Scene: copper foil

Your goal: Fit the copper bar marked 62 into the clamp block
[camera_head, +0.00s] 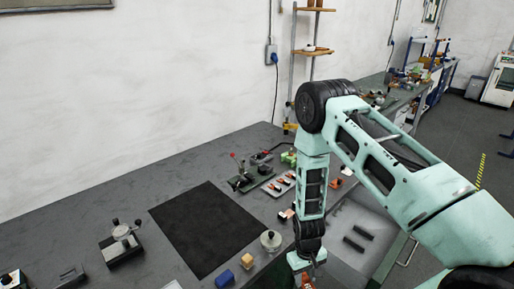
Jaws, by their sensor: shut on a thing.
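My gripper (306,278) is at the bottom edge of the picture, pointing down at the front of the bench. It is shut on a small copper-orange piece, mostly hidden by the fingers and the picture edge. No number can be read on it. I cannot tell for sure which fixture is the clamp block. A grey block with a knob on top (122,245) stands left of the mat. Both are well apart from my gripper.
A dark mat (207,228) lies flat on the grey bench (95,205). A pale rack with orange pieces (279,184) lies behind my arm.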

